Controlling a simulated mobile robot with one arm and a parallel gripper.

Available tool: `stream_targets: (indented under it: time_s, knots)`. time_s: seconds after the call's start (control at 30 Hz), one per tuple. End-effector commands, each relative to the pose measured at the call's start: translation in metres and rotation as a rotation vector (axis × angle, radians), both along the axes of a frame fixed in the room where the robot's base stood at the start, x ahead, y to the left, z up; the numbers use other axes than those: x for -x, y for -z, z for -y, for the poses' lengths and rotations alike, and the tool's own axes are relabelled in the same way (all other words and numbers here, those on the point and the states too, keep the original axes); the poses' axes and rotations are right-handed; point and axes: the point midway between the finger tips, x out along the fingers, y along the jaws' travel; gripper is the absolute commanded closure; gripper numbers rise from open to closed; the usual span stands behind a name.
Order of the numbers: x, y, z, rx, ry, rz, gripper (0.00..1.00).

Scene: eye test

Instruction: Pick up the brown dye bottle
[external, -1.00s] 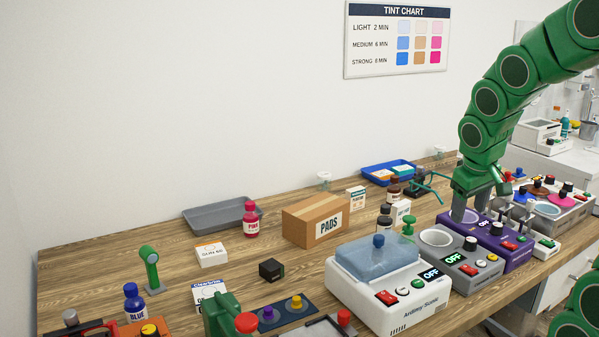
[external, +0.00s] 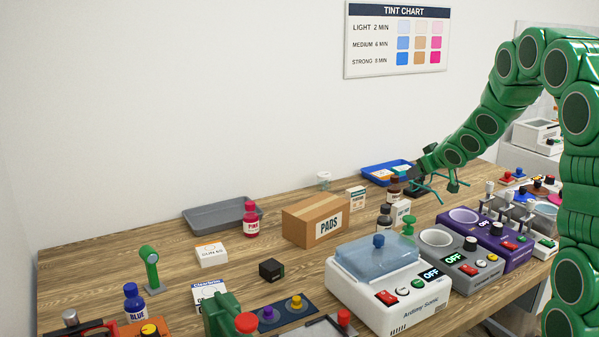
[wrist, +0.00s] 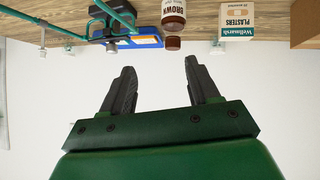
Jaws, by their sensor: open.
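The brown dye bottle (external: 394,188) stands upright on the wooden bench, in front of the blue tray. In the wrist view, which is upside down, it (wrist: 173,14) shows its BROWN label, and its brown cap points down in the picture. My gripper (wrist: 160,68) is open and empty, with two dark fingers apart. The bottle lies beyond the fingertips, nearer the right finger's side, not between them. In the external view my gripper (external: 417,170) is just right of the bottle and a little higher; its fingers are small and hard to make out there.
The blue tray (external: 370,179) is behind the bottle. A green wire stand (external: 452,186) is beside my gripper. A plasters box (wrist: 236,20) stands next to the bottle.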

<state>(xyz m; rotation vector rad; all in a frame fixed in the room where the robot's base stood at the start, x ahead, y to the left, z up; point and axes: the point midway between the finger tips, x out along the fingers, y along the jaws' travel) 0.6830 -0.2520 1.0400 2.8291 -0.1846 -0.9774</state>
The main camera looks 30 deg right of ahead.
Motion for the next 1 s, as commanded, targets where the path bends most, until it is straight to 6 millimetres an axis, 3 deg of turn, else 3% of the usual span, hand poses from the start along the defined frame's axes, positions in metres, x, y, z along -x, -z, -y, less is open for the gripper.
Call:
stream_targets:
  time_s: [0.3,1.0]
  knots:
    - [-0.042,0.034,0.014,-0.103,-0.137,0.166,0.4]
    - [-0.074,0.057,0.009,-0.183,-0.224,0.261,0.4]
